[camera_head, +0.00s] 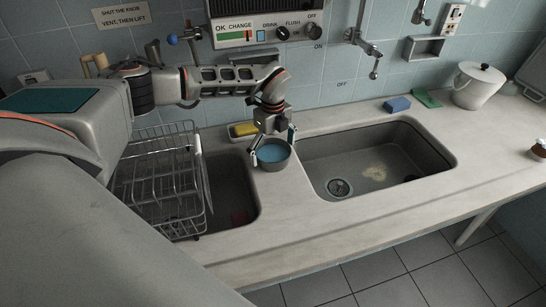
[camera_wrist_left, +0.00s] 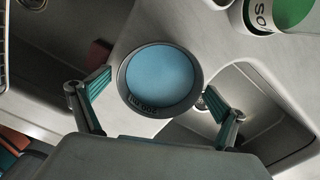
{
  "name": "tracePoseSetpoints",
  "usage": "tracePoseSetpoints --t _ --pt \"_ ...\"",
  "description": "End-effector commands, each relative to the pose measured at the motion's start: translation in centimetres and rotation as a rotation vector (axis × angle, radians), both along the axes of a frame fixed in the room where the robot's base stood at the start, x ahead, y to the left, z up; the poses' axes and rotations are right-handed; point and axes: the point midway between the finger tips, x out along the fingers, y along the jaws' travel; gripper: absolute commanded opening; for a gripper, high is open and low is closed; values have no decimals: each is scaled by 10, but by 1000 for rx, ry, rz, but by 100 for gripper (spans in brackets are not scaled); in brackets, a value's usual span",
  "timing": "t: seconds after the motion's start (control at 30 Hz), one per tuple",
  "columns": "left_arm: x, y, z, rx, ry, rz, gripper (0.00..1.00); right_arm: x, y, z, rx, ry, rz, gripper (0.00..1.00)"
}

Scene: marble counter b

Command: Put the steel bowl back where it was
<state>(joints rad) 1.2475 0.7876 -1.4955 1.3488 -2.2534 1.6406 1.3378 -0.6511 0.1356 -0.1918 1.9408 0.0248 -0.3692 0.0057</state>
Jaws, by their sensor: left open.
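The steel bowl (camera_head: 273,163) stands upright on the counter strip between the two sinks. It is grey outside with a flat blue inside, and some small dark lettering or marks show at its near inner edge in the left wrist view (camera_wrist_left: 160,78). My left gripper (camera_head: 273,140) is open above the bowl, one finger towards each side of it. In the left wrist view the teal-padded fingers stand apart to the left and right of the bowl, with visible gaps to its rim. My right gripper is not in view.
A wire dish rack (camera_head: 160,190) stands over the left sink. The right sink (camera_head: 370,165) has a drain and a pale stain. A yellow sponge (camera_head: 245,129) lies behind the bowl. A blue block (camera_head: 397,104), green cloth (camera_head: 427,98) and white lidded pot (camera_head: 478,88) stand back right. The front counter is clear.

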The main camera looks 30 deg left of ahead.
Motion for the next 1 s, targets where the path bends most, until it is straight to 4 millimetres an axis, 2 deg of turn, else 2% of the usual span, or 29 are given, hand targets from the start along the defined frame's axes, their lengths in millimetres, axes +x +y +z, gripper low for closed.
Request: tracePoseSetpoints --t 0.17,0.2,0.3,0.4,0.77,1.0 --pt "0 0 0 0 -1 0 98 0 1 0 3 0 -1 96" --pt "0 0 0 0 -1 0 95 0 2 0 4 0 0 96" --pt "0 0 0 0 -1 0 69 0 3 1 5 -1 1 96" --pt "0 0 0 -1 -1 0 48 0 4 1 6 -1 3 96" --pt "1 0 2 -2 -2 0 48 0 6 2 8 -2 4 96" --pt "2 0 12 -1 -4 0 48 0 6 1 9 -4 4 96"
